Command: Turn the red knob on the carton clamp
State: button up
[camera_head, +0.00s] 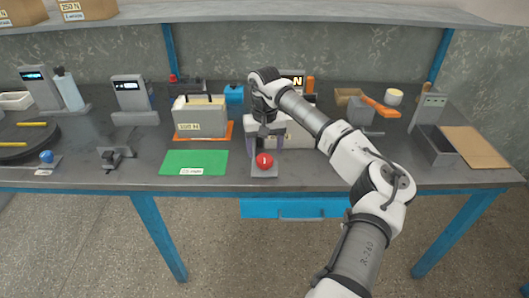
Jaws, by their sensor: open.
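The carton clamp (264,173) stands near the front edge of the dark bench, right of the green mat. Its red knob (264,160) is a round ball with a small white mark, at the front of the clamp. My gripper (264,131) points down just behind and above the red knob. It is open and appears apart from the knob. My gripper and arm hide much of the clamp's back part and the pale box behind it.
A cream box (200,118) on an orange base stands left of the clamp, behind the green mat (194,161). A blue knob (46,156) sits far left. A grey bin (437,147) and orange-handled tool (381,106) stand right.

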aim_at(265, 158)
jog(key=shift+f, duration=1.65)
jog(key=c, duration=1)
